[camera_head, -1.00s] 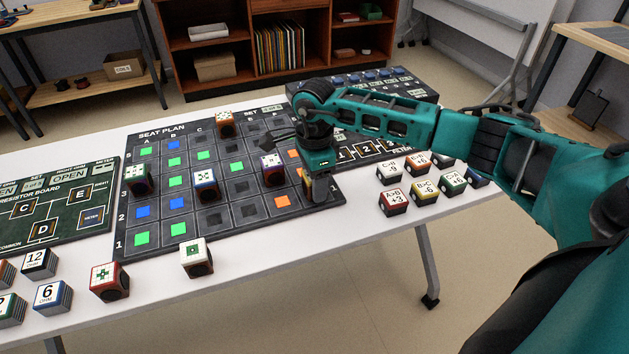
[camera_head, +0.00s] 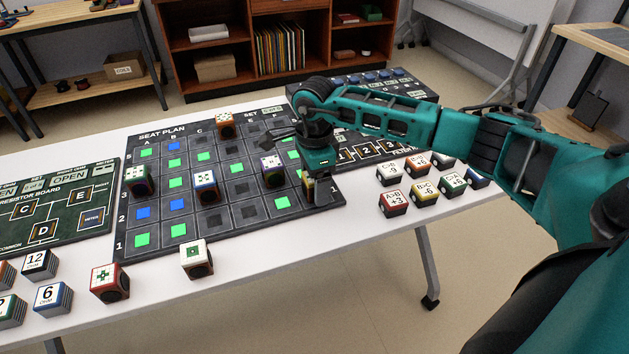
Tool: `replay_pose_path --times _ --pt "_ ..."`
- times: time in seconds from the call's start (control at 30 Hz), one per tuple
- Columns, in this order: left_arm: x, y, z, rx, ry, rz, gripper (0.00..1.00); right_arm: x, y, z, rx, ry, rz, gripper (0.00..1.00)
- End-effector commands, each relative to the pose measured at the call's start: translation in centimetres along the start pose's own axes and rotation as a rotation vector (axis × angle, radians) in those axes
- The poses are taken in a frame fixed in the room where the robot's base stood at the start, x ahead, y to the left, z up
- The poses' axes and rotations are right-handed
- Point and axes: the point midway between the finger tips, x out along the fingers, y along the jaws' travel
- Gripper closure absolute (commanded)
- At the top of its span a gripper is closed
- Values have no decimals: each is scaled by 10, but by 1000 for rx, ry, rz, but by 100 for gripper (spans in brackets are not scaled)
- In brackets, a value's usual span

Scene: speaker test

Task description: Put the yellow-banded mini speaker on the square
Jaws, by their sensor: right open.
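The yellow-banded mini speaker (camera_head: 308,189) appears to stand at the right edge of the dark seat plan board (camera_head: 215,217), mostly hidden by my right gripper. Its yellowish side shows below the gripper. My right gripper (camera_head: 315,186) points down right over it, with the jaws open; the fingertips are largely hidden by the gripper body. The square under the speaker is covered. A green-lit square (camera_head: 282,203) lies just left of it. My left gripper is out of view.
Other speakers stand on the board: green-banded (camera_head: 138,181), blue-banded (camera_head: 206,188), purplish (camera_head: 273,172) and orange (camera_head: 225,125). A red one (camera_head: 109,283) and a white-topped one (camera_head: 196,259) stand on the white table (camera_head: 260,265). Several labelled blocks (camera_head: 424,190) sit to the right.

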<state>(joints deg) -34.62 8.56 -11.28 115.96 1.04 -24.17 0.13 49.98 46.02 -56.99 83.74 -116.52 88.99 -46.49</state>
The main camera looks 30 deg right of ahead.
Motion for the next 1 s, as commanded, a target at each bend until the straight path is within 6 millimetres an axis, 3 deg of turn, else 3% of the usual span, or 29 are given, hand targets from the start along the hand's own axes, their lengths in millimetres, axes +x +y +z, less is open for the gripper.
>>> replay_pose_path --times 0.3,0.5,0.7,1.0 --pt "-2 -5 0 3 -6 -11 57 -69 -2 0 0 -2 -7 24" --pt "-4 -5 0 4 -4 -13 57 -102 -1 0 0 -1 -5 24" --pt "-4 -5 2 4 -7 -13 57 -115 0 0 1 -1 -2 24" --pt "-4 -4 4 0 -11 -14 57 -116 0 0 1 -1 -2 24"
